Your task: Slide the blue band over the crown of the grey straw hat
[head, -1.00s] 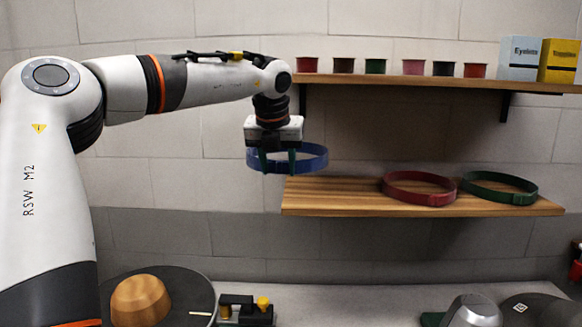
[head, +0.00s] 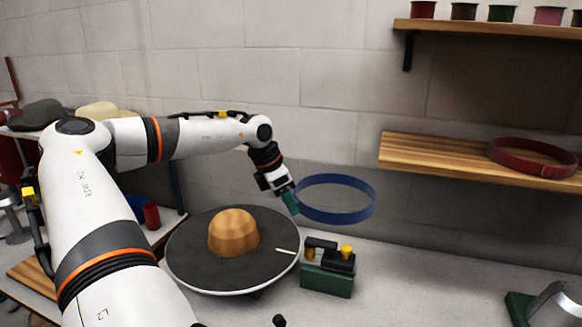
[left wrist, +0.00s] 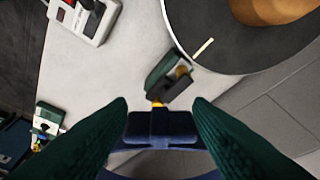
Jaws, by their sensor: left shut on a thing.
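The blue band (head: 338,217) is a thin ring held in the air, roughly level, in front of the wall. My left gripper (head: 291,202) is shut on the band's left side. In the left wrist view a dark blue block of the band (left wrist: 160,128) sits between the green fingers. A wooden dome (head: 233,232) stands on a round dark grey plate (head: 200,273), left of and below the band. A dark grey hat (head: 40,113) lies at the back left, apart from the band; I cannot tell whether it is straw. My right gripper is not in view.
A black device with a yellow knob (head: 330,265) stands on the grey bench below the band. A wooden shelf (head: 430,153) with a red band (head: 533,165) is at the right. A cream hat (head: 100,111) lies at the back left.

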